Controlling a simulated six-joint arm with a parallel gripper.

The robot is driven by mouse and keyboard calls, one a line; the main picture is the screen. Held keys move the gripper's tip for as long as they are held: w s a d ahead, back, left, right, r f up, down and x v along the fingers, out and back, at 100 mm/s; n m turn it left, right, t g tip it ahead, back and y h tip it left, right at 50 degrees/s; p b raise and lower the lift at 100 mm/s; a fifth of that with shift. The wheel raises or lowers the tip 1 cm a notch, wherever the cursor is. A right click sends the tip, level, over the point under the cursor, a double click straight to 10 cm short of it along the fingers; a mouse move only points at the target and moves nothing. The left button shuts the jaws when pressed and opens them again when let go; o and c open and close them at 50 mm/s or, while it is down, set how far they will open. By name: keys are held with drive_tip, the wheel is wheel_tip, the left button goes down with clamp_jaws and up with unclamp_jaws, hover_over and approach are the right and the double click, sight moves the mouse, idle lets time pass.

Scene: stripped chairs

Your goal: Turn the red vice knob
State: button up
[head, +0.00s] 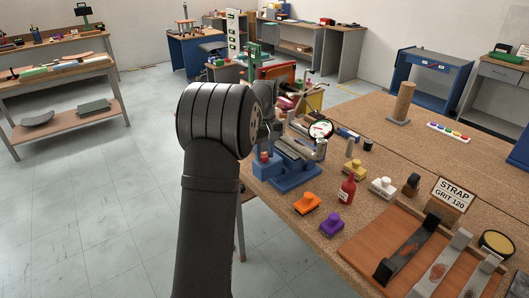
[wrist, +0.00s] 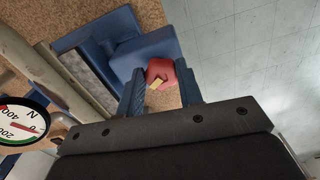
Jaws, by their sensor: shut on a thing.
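The blue vice (head: 292,184) sits near the left edge of the cork-topped bench in the head view, with grey metal jaws on top. In the wrist view the red knob (wrist: 161,73) lies between the two fingers of my gripper (wrist: 163,86), against the blue vice body (wrist: 135,58). My gripper is shut on the knob. A yellow mark shows on the knob's near face. In the head view my arm hides much of my gripper.
A round dial gauge (head: 320,129) stands by the vice and shows large in the wrist view (wrist: 20,125). Open floor lies to the left.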

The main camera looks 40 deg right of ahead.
sight(263, 155)
drive_tip(key=m, duration=0.5)
drive_tip(key=shift+w+a+m, duration=0.1)
drive_tip(key=shift+a+m, duration=0.05)
drive_tip(key=shift+m, duration=0.25)
drive_tip(key=m, duration=0.5)
drive_tip(key=shift+a, duration=0.1)
drive_tip(key=shift+w, duration=0.1)
drive_tip(key=o, duration=1)
wheel_tip(263, 155, up, 18)
drive_tip(key=shift+f, duration=0.25)
drive_tip(key=shift+f, duration=0.1)
wheel_tip(263, 155, down, 17)
drive_tip(key=shift+f, duration=0.2)
idle(0.6)
